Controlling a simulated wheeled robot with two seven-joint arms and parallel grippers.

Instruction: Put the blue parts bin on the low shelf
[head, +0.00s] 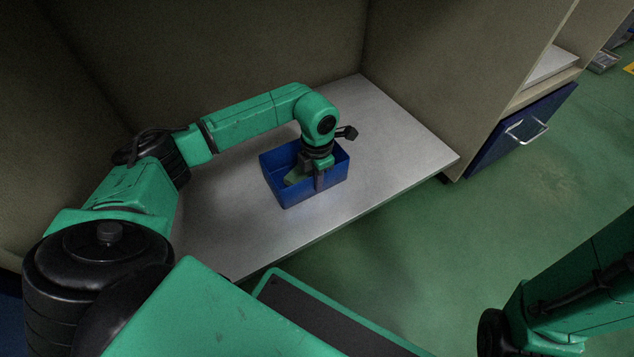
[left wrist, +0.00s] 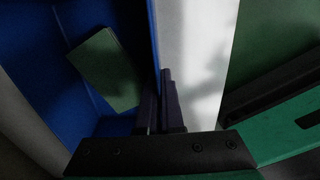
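The blue parts bin (head: 282,190) sits upright on a pale grey shelf board (head: 400,140). A green block lies inside it (head: 293,177). My left gripper (head: 319,182) points down at the bin's near wall. In the left wrist view the bin (left wrist: 60,85) fills the left side, with the green block (left wrist: 108,68) in it. The left gripper's dark fingers (left wrist: 160,103) are close together with the bin's wall between them, one inside and one outside. My right gripper is out of view; only part of the right arm shows at the lower right.
Beige panels (head: 230,50) enclose the board at the back and right (head: 450,70). A blue drawer with a metal handle (head: 525,128) is at the upper right. Green floor (head: 470,240) lies open beyond the board's near edge. The board right of the bin is clear.

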